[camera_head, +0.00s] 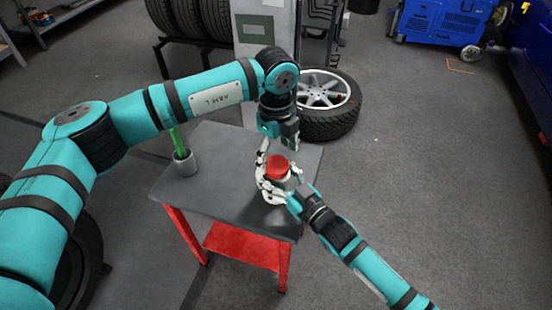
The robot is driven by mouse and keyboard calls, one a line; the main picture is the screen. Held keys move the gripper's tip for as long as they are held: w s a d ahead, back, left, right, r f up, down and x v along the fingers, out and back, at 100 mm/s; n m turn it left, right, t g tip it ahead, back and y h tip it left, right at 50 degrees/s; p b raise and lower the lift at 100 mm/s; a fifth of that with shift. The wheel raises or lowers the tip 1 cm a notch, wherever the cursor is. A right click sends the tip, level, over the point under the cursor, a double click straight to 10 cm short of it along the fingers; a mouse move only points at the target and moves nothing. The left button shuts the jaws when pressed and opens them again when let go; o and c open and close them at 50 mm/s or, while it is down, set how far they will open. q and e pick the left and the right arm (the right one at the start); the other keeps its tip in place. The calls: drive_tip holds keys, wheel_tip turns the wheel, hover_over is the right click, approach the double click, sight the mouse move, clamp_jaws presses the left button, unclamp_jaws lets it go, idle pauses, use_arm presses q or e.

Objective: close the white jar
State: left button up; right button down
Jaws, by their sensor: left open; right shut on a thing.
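A jar (285,184) with a pale body stands near the right side of the grey tabletop (222,157). A red lid (277,168) sits at its top; I cannot tell whether it is seated or tightened. My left gripper (276,155) points down from above, open, with its fingers close over the lid. My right gripper (279,188) reaches in from the lower right and is shut on the jar's body. The fingers hide much of the jar.
A grey cup (184,163) with a green stick-like item stands at the table's left. The middle of the tabletop is clear. A wheel (330,103) lies on the floor behind the table. A tyre rack (190,55) stands at the back.

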sight(276, 164)
use_arm(q)
drive_tip(key=shift+r, duration=0.75)
drive_tip(key=shift+c, duration=0.2)
wheel_tip(276, 164, up, 4)
drive_tip(key=shift+f, duration=0.25)
drive_tip(key=shift+f, duration=4.05)
drive_tip(key=c, duration=1.2)
drive_tip(key=o, duration=1.2)
